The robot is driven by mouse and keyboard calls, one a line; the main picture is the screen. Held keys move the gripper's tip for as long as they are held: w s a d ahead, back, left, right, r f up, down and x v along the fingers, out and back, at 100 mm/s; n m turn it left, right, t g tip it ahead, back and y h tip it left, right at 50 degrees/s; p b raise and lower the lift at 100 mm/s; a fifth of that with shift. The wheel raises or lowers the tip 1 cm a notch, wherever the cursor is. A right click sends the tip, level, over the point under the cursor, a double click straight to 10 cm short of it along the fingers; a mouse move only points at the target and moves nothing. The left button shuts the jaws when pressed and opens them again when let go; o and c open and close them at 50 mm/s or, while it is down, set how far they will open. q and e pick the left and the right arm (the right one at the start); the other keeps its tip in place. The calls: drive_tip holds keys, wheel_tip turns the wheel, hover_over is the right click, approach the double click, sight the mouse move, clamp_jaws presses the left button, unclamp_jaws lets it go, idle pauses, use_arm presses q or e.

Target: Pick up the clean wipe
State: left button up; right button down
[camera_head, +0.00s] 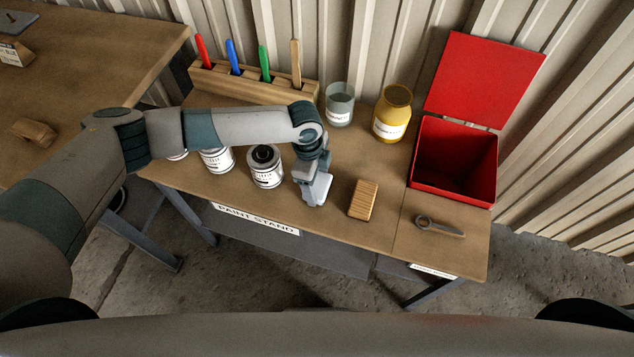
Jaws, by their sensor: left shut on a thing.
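My left gripper (315,195) points down over the front part of the paint stand (235,185), between a paint can and a slatted wooden block. Its jaws are shut on a small pale thing, which seems to be the clean wipe (318,188). The jaws and the pale thing look much alike, so their edges are hard to tell apart. I cannot tell whether it touches the stand's top. No other wipe shows. My right gripper is not in view.
Several paint cans (266,168) stand left of the gripper. The slatted wooden block (363,200) lies just right. Behind are a brush rack (250,84), a glass jar (339,104) and a yellow jar (392,113). An open red bin (455,188) and a ring-ended tool (440,227) are farther right.

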sight(319, 184)
use_arm(q)
drive_tip(key=shift+r, duration=0.55)
wheel_tip(319, 184, up, 2)
drive_tip(key=shift+w+r+b, duration=0.1)
drive_tip(key=shift+r+b, duration=0.05)
drive_tip(key=shift+b, duration=0.6)
drive_tip(key=s+d+r+b, duration=0.2)
drive_tip(key=s+d+r, duration=0.5)
drive_tip(key=s+d, duration=0.1)
drive_tip(key=shift+s+r+b, duration=0.2)
drive_tip(key=shift+b, duration=0.2)
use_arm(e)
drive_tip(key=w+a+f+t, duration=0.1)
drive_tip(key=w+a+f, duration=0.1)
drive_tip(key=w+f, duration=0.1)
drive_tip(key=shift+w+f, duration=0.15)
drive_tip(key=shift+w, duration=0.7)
use_arm(q)
drive_tip(key=shift+d, duration=0.1)
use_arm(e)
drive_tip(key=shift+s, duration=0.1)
